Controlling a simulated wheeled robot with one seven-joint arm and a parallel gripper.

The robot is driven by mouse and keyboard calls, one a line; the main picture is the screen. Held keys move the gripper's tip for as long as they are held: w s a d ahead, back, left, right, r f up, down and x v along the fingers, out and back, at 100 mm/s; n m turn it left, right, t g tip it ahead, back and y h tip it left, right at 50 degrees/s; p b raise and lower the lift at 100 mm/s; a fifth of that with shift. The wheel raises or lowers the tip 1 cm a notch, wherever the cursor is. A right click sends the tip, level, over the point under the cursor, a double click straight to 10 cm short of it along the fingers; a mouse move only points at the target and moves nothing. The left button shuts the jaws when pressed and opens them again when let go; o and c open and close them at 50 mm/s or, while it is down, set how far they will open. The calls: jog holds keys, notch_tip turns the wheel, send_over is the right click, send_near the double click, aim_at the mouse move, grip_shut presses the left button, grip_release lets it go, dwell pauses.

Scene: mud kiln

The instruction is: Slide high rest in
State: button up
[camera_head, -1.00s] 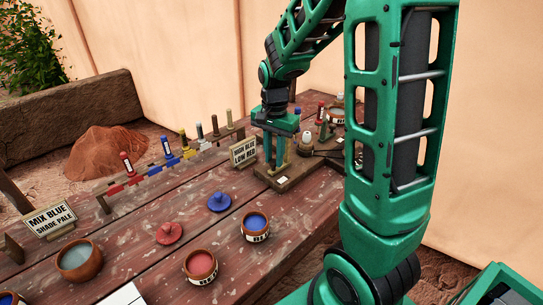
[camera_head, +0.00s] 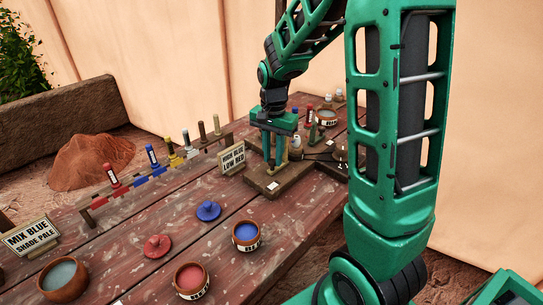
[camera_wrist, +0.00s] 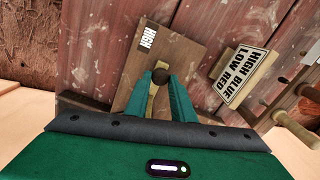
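A wooden board (camera_head: 258,184) lies on the far right part of the table, with a white tag on it. In the wrist view the board (camera_wrist: 190,52) carries the tag "HIGH" (camera_wrist: 147,38). A pale post (camera_wrist: 152,98) and a dark round knob (camera_wrist: 160,77) show between my fingers. My gripper (camera_head: 272,165) points down over the board, its fingers reaching low beside a yellowish post. In the wrist view my gripper (camera_wrist: 159,82) has one finger on each side of the knob. I cannot tell whether they touch it or grip the post.
A sign "HIGH BLUE LOW RED" (camera_head: 232,158) stands left of the board. A rack (camera_head: 150,178) holds several coloured sticks. Jars and tools crowd the right.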

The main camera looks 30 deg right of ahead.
jog(key=o, duration=0.4)
jog(key=shift+w+d, duration=0.2)
jog(key=shift+d, duration=0.05)
jog(key=shift+c, duration=0.2)
jog(key=shift+s+a, duration=0.1)
jog(key=shift+r, duration=0.15)
notch_tip(320, 180, up, 10)
jog(key=shift+r, duration=0.25)
jog(key=s+d+f+n, duration=0.1)
jog(key=s+d+n, duration=0.1)
jog(key=s, duration=1.1)
jog(key=s+d+f+n, duration=0.2)
jog(key=s+n, duration=0.1)
jog(key=s, duration=1.1)
jog(key=shift+s+d+f, duration=0.2)
jog(key=shift+d, duration=0.1)
